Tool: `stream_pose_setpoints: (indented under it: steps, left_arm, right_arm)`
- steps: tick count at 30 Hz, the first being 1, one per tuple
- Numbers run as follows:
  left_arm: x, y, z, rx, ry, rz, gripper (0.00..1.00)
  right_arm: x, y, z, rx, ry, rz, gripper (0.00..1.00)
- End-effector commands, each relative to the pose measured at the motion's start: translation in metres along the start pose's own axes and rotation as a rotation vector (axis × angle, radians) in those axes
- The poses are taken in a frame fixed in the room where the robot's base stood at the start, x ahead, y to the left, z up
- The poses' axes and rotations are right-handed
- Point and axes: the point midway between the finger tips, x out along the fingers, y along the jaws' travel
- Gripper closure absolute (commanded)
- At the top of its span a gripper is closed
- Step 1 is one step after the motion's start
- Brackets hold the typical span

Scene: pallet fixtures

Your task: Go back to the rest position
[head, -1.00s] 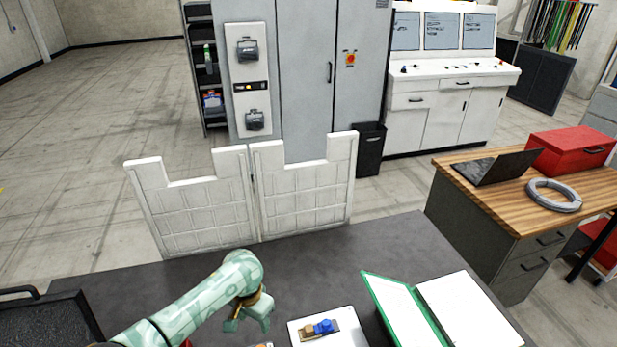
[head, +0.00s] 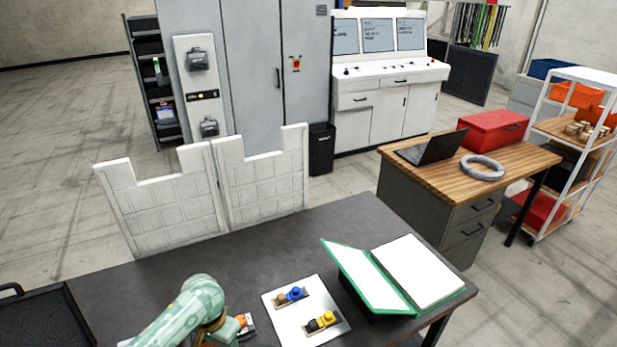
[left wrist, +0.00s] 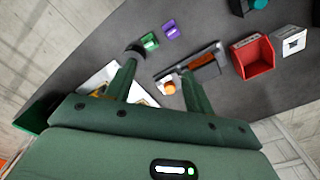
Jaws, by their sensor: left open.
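My left gripper (head: 222,335) is at the near edge of the dark table in the head view, left of a white plate (head: 283,328), its jaws partly hidden by my arm. In the left wrist view the gripper (left wrist: 158,78) has its two fingers spread apart, with nothing held between them. Beyond the fingertips are a green block (left wrist: 150,41) and a purple block (left wrist: 170,29). An orange round piece (left wrist: 168,88) on a small fixture shows between the fingers. My right gripper is not in view.
The plate carries a blue piece (head: 294,294) and a yellow piece (head: 327,319). A green binder (head: 365,275) lies open to the right. A white panel (head: 262,185) stands at the far table edge. A red bin (left wrist: 254,58) shows in the wrist view. The table's middle is clear.

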Motion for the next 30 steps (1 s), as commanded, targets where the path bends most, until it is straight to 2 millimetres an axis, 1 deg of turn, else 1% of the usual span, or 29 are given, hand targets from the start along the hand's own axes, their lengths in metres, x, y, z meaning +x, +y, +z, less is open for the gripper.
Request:
stream_pose_setpoints:
  steps: [5,10,15,17,20,23,30]
  left_arm:
    - [0.001,0.017,0.008,0.062,0.045,-0.007,0.47]
    - [-0.001,0.035,0.02,0.131,0.109,-0.027,0.47]
    - [-0.014,0.049,0.04,0.204,0.202,-0.081,0.47]
    - [-0.022,0.051,0.05,0.224,0.236,-0.111,0.47]
    - [-0.038,0.049,0.068,0.247,0.288,-0.172,0.47]
    - [-0.058,0.041,0.088,0.26,0.327,-0.251,0.47]
    - [-0.113,0.01,0.144,0.262,0.361,-0.457,0.47]
  right_arm:
    - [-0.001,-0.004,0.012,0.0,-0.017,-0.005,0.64]
    - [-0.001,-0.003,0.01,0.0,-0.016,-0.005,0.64]
    - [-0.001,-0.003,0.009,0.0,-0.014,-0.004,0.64]
    - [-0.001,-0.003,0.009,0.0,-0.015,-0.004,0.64]
    - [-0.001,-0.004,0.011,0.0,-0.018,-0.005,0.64]
    - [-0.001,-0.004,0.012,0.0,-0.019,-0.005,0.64]
    - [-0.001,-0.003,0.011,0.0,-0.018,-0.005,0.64]
